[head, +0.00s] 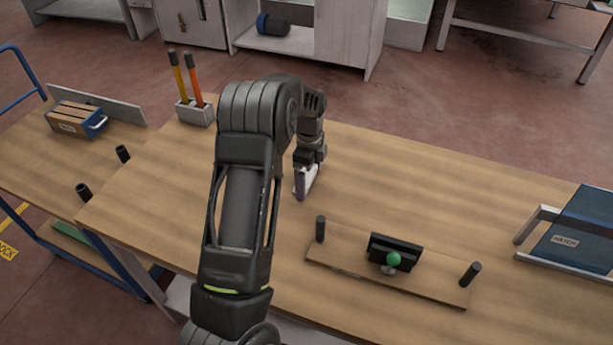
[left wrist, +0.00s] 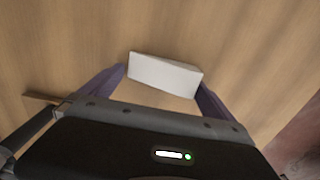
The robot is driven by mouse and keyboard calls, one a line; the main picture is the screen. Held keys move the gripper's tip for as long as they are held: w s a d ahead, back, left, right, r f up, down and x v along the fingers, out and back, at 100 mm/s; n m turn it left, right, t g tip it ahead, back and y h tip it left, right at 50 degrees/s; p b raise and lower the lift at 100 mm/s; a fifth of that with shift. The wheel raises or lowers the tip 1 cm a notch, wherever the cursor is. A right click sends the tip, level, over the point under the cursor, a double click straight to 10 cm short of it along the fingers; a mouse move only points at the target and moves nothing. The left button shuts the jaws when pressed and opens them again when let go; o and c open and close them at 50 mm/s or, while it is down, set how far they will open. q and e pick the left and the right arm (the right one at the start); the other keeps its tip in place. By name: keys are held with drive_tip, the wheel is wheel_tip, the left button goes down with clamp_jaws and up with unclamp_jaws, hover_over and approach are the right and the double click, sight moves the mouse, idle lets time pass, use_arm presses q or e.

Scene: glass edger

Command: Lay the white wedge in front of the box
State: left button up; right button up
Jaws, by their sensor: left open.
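A white wedge (left wrist: 165,76) lies on the wooden bench top in the left wrist view, between the two purple fingers of my left gripper (left wrist: 161,80). The fingers are apart, with a gap visible beside the wedge. In the head view the left gripper (head: 305,183) points down at the bench, and a pale sliver of the wedge (head: 312,177) shows by its fingers; the rest is hidden. A box with brown slats and blue sides (head: 75,119) stands on the surface at far left. My right gripper is not in view.
A wooden board (head: 340,257) with black posts holds a black block (head: 396,247) with a green knob (head: 393,259). A blue HATCH panel (head: 577,235) lies at right. A holder (head: 194,113) with two tools stands at the back. The bench middle (head: 400,180) is clear.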

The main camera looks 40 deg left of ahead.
sight(309, 178)
use_arm(q)
drive_tip(key=c, duration=1.3)
drive_tip(key=shift+r, duration=0.15)
drive_tip(key=shift+w+r, duration=0.1)
drive_tip(key=shift+r, duration=0.2)
wheel_tip(309, 178, up, 9)
drive_tip(key=b, duration=0.2)
drive_tip(key=shift+r, duration=0.1)
